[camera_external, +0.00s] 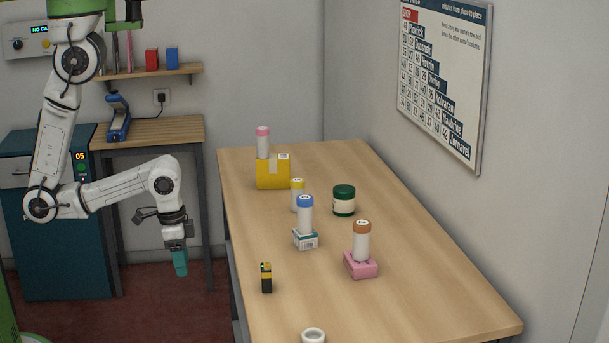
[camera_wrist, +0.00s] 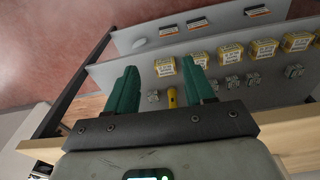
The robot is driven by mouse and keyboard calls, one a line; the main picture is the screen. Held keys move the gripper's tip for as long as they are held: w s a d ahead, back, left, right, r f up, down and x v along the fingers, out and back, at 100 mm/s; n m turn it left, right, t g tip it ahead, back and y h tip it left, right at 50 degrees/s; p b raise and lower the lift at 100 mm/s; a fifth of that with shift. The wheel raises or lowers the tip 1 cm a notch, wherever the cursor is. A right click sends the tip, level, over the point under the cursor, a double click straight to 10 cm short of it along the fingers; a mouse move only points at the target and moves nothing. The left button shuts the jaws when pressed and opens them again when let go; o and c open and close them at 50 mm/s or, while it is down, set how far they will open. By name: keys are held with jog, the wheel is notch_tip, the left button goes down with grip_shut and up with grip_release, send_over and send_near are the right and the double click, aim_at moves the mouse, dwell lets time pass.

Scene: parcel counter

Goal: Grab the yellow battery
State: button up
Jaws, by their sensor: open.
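A small upright yellow and black block (camera_external: 266,278) stands near the left edge of the table and looks most like the yellow battery. My gripper (camera_external: 180,262) hangs pointing down, left of the table and clear of the block, with a gap between them. In the wrist view my gripper (camera_wrist: 158,66) has its two teal fingers spread, with nothing held. A small yellow upright thing (camera_wrist: 172,98) shows between and beyond the fingers; I cannot tell if it is the same block.
The wooden table (camera_external: 430,285) carries a blue-lidded canister (camera_external: 305,215) on a box, a brown-lidded canister (camera_external: 362,241) on a pink block, a yellow-lidded canister (camera_external: 297,195), a green jar (camera_external: 344,200) and a yellow holder (camera_external: 273,176). The wrist view shows grey shelves (camera_wrist: 120,78) with several yellow boxes.

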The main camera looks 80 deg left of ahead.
jog(key=w+d+r+m+h+b, duration=0.1)
jog(key=w+d+r+m+h, duration=0.3)
jog(key=w+d, duration=0.45)
jog(key=w+d+r+m+h+b, duration=0.1)
jog(key=w+d+r+m+b, duration=0.1)
jog(key=w+d+r+m, duration=0.65)
jog(key=r+m+g+y+b, duration=0.1)
jog(key=r+m+y+b, duration=0.1)
jog(key=m+y, duration=0.35)
send_over(266, 264)
jog(key=shift+d+f+h, duration=0.2)
jog(key=shift+h, duration=0.05)
jog(key=shift+a+f, duration=0.15)
notch_tip(266, 264, down, 10)
jog(key=shift+f+p, duration=0.2)
jog(key=shift+p, duration=0.55)
